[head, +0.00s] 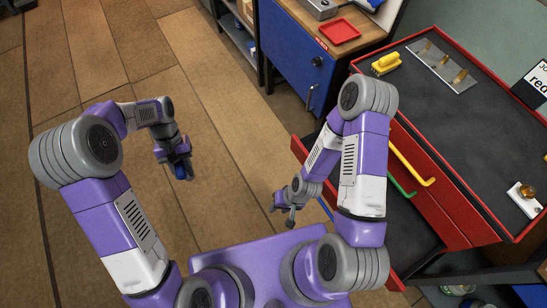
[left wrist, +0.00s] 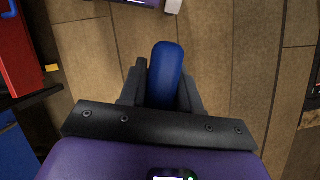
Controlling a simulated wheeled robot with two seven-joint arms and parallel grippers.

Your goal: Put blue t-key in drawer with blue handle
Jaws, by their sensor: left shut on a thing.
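The blue t-key (head: 180,172) is in my left gripper (head: 182,167), which is shut on it above the wooden floor, left of the tool chest. In the left wrist view, the blue rounded grip of the t-key (left wrist: 165,72) is between the fingers; its other parts are hidden. A lower drawer (head: 400,232) of the red chest stands pulled out, its dark inside partly covered by my right arm. Its blue handle (head: 325,208) shows at the front. My right gripper (head: 284,213) is just left of this handle, apparently apart from it; its jaws are too small to read.
The red chest top (head: 470,125) holds a yellow brush (head: 386,64) and a metal plate (head: 442,66). Yellow (head: 412,165) and green (head: 402,185) handles mark upper drawers. A blue cabinet (head: 290,55) with a red tray (head: 339,31) stands behind. Floor on the left is clear.

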